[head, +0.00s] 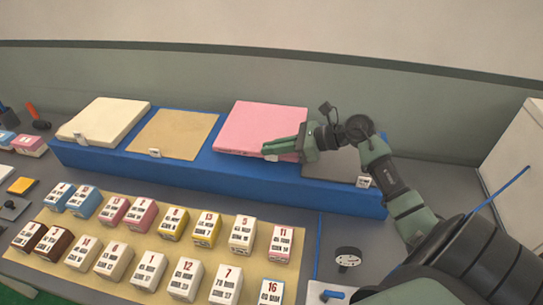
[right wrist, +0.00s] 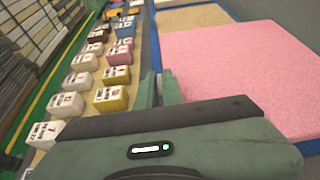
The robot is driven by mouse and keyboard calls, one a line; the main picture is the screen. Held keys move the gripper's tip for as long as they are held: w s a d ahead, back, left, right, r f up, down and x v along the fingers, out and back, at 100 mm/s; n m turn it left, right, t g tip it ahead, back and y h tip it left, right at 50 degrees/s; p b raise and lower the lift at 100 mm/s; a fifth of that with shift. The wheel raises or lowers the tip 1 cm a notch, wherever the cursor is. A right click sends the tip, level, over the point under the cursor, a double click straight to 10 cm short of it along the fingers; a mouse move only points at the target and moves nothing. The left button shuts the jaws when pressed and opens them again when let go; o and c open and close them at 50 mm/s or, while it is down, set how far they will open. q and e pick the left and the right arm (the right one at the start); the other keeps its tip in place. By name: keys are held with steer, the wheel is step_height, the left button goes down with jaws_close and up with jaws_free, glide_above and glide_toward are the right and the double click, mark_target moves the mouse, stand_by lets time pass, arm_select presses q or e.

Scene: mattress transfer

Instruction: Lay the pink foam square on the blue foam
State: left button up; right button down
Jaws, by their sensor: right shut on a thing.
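The pink foam square (head: 262,120) is over the long blue foam base (head: 210,176), between a tan square and a dark grey one. Whether it rests fully on the blue is hard to tell. My right gripper (head: 284,147) is at its front right edge, shut on the pink foam square. In the right wrist view the fingers (right wrist: 158,90) are beside the pink square (right wrist: 240,62), and the grip itself is partly hidden by the gripper body. My left gripper is not in view.
A cream foam block (head: 104,120) and a tan square (head: 174,134) lie to the left on the blue base. A dark grey square (head: 330,164) is to the right. Several numbered blocks stand on a tan mat (head: 120,208) in front. A white box (head: 515,150) stands at right.

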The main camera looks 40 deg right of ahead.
mark_target(278, 159)
steer(key=shift+a+f, duration=0.1)
steer(key=shift+f, duration=0.6)
step_height(278, 159, down, 3)
steer(key=shift+f+p, duration=0.15)
steer(key=shift+p, duration=0.4)
steer(key=shift+f, duration=0.15)
steer(key=shift+f, duration=0.1)
steer(key=shift+f+b, duration=0.1)
steer(key=shift+b, duration=0.25)
steer(key=c, duration=1.6)
jaws_free()
steer(key=shift+o, duration=0.2)
